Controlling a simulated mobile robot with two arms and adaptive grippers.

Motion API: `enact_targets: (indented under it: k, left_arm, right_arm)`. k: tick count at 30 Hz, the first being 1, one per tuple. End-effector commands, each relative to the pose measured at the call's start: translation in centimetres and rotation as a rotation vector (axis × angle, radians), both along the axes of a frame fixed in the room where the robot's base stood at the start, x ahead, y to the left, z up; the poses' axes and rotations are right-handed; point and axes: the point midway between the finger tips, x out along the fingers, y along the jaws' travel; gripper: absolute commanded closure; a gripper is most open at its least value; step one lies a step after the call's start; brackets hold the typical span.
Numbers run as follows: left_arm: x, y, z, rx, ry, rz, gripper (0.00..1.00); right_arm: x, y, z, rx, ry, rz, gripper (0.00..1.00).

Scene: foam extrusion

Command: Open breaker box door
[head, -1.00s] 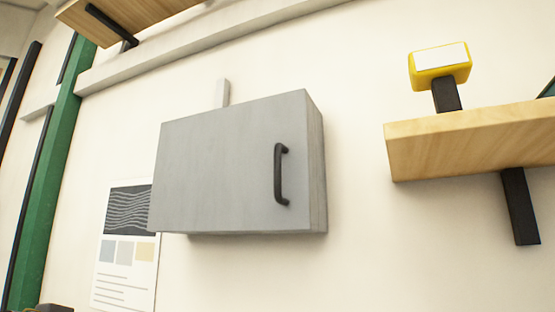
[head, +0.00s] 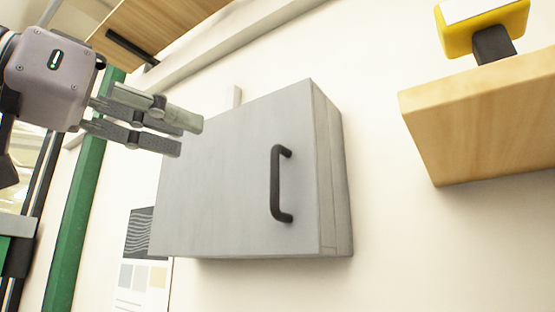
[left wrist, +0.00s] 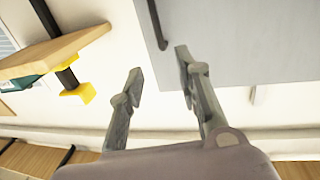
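The grey breaker box (head: 235,180) hangs on the white wall with its door shut. Its black bar handle (head: 277,185) is near the door's right edge. My left gripper (head: 190,135) is at the upper left of the box in the head view, open and empty, apart from the handle. In the left wrist view the two fingers (left wrist: 159,68) are spread apart. The box door (left wrist: 240,40) and the handle (left wrist: 155,20) show beyond them. My right gripper is in neither view.
A wooden shelf (head: 490,120) with a yellow-headed object (head: 482,28) is on the right. Another wooden shelf (head: 165,28) is at upper left. A green post (head: 80,215) and a wall poster (head: 140,270) are at left. The wall between box and right shelf is clear.

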Motion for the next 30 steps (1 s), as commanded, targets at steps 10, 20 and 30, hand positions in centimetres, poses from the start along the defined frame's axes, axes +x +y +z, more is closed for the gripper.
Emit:
enact_targets:
  k: [10,20,30]
  left_arm:
    - [5.3,-5.9,0.3,0.004,0.005,-0.004,0.69]
    - [9.3,-10.1,0.2,0.002,0.003,-0.002,0.69]
    - [10.2,-11.1,0.0,0.002,0.001,0.000,0.69]
  right_arm:
    - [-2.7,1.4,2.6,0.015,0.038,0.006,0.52]
    - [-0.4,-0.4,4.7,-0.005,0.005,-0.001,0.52]
    - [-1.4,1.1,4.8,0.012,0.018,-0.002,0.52]
